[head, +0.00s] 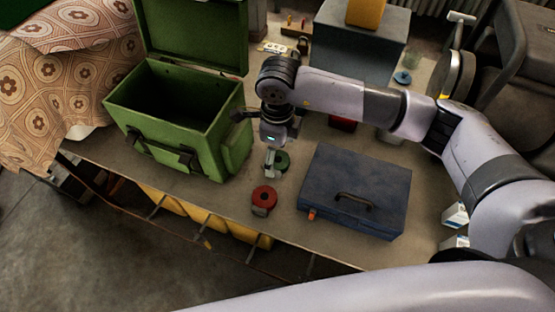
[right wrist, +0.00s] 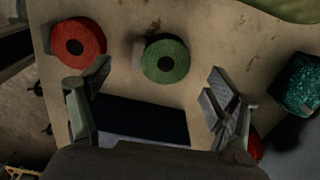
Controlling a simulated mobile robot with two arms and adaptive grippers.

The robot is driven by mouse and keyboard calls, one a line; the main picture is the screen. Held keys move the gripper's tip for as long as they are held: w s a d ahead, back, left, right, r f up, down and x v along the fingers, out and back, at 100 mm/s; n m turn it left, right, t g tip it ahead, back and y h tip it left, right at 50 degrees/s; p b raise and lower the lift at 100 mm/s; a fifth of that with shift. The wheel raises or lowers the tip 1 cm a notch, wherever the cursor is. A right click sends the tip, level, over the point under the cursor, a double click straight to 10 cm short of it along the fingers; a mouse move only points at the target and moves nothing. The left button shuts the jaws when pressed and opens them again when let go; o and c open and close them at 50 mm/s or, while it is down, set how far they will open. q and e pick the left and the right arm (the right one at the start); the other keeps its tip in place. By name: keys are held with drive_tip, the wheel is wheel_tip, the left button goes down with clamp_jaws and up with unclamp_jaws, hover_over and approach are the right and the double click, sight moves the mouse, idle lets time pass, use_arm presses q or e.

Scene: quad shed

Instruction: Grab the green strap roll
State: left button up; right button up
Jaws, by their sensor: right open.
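The green strap roll (head: 283,161) lies flat on the bench between the green metal box and the blue case. My right gripper (head: 271,160) is just above and beside it and partly hides it. In the right wrist view the green roll (right wrist: 165,59), with its dark centre hole, lies beyond the fingertips. The right gripper (right wrist: 152,92) is open there, its fingers apart with nothing held between them. My left gripper is not in view.
A red strap roll (head: 264,197) lies in front of the green one. The open green box (head: 180,130) stands left, and the closed blue case (head: 354,190) lies right. A grey box (head: 358,50) stands behind. A strip of bare bench runs along the front edge.

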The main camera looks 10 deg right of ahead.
sight(277, 161)
drive_tip(key=shift+f, duration=1.55)
drive_tip(key=shift+c, duration=0.2)
drive_tip(key=c, duration=1.2)
drive_tip(key=shift+w+r, duration=0.1)
drive_tip(key=shift+c, duration=0.2)
